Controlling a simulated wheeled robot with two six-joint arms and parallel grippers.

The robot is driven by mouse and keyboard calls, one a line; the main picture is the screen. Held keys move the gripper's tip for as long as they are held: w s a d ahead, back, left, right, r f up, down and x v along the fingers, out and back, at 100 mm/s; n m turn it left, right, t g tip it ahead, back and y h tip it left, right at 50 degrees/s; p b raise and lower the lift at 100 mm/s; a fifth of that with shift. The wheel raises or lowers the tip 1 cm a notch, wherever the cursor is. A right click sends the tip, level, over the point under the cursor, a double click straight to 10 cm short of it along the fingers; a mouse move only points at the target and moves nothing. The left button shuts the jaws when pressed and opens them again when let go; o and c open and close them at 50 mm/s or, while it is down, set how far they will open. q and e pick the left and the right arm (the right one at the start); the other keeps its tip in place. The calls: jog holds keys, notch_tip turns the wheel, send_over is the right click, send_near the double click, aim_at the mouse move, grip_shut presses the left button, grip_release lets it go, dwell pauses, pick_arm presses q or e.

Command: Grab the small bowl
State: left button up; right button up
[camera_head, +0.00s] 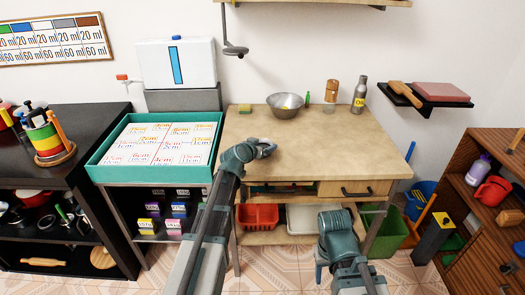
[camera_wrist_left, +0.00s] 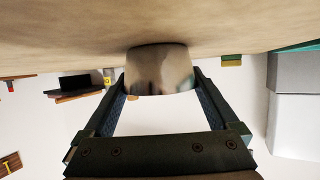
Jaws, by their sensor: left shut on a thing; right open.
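My left gripper (camera_head: 266,148) reaches over the front of the wooden worktable. In the left wrist view, a shiny metal small bowl (camera_wrist_left: 160,72) sits between its fingertips (camera_wrist_left: 160,88), both fingers against its sides, shut on it. That view is upside down, with the tabletop along the top. In the head view, the fingers mostly hide the small bowl. A wider metal bowl (camera_head: 285,108) stands farther back on the table, apart from the gripper. My right gripper (camera_head: 337,217) is open and low in front of the table.
The worktable (camera_head: 330,150) has clear wood around the left gripper. A sponge (camera_head: 245,109), a wooden grinder (camera_head: 330,97) and a labelled bottle (camera_head: 359,97) stand at the back. A green tray (camera_head: 100,174) with cards is at left. A drawer (camera_head: 353,188) is under the tabletop.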

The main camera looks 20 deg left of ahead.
pick_arm(q)
jog(key=shift+r, duration=0.1)
jog(key=shift+r+p, duration=0.5)
jog(key=shift+p, duration=0.1)
notch_tip(320, 180, up, 3)
jog(key=p, duration=0.3)
jog(key=s+d, duration=0.9)
jog(key=s, duration=0.4)
jog(key=shift+r+p, duration=0.4)
jog(key=shift+s, duration=0.1)
